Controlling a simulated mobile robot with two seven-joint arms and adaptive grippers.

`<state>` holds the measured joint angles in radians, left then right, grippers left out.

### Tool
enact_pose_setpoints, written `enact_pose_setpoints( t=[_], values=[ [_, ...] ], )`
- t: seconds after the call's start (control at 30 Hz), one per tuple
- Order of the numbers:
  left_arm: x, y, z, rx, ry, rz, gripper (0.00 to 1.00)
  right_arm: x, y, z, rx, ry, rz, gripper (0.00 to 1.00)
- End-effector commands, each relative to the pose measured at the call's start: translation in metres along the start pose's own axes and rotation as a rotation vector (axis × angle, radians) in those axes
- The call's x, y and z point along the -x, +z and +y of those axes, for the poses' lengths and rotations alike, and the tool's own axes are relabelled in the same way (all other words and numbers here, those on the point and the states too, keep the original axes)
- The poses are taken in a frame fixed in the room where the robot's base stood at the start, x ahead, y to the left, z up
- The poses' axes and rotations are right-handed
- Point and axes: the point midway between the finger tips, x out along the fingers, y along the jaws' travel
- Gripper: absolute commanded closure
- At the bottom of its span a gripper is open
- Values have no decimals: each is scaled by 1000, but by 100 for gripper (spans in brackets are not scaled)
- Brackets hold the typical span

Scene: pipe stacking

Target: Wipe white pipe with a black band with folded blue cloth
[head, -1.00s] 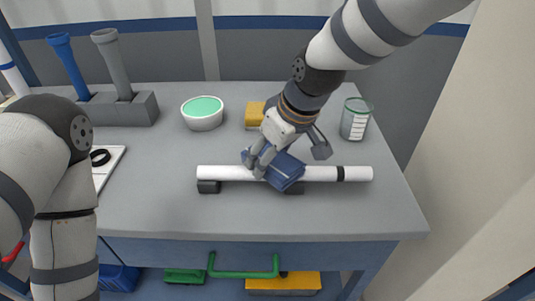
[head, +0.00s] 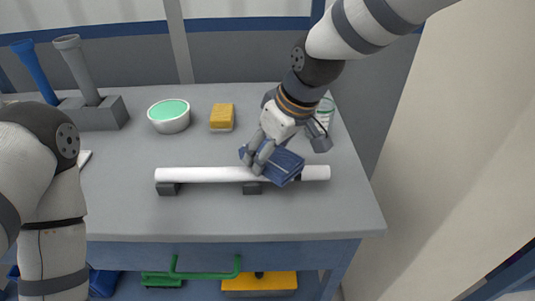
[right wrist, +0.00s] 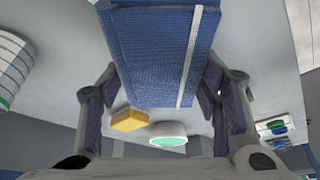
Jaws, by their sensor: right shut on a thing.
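The white pipe (head: 205,174) lies level across two dark supports (head: 168,189) on the grey table in the head view. My right gripper (head: 261,158) is shut on the folded blue cloth (head: 283,168), which lies against the pipe right of its middle. The cloth hides most of the black band; a dark sliver shows at its right edge. In the right wrist view the cloth (right wrist: 155,55) fills the space between the fingers, with a pale stripe along it. My left arm is at the left; its gripper is out of view.
Behind the pipe stand a bowl with green contents (head: 169,115), a yellow sponge (head: 222,117) and a glass jar (head: 325,112), partly hidden by my right arm. A grey holder (head: 98,114) with blue and grey pipes is at back left. The table front is clear.

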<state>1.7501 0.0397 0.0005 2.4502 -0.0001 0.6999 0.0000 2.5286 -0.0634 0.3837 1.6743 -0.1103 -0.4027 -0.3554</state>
Motion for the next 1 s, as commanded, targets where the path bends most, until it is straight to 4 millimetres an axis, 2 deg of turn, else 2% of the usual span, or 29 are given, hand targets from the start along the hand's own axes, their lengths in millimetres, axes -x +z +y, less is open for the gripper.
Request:
enact_pose_setpoints(
  t=[0.03,0.6,0.73,1.0],
  values=[
    [0,0,0,0,0,2,67,10,-5,0,1,4,8,68],
    [1,-1,0,1,0,3,67,58,-20,0,-9,8,8,68],
    [1,-1,0,0,0,3,67,65,-21,-1,-10,8,8,68],
    [0,-1,0,0,0,2,67,66,-21,-1,-10,8,7,68]
  ],
)
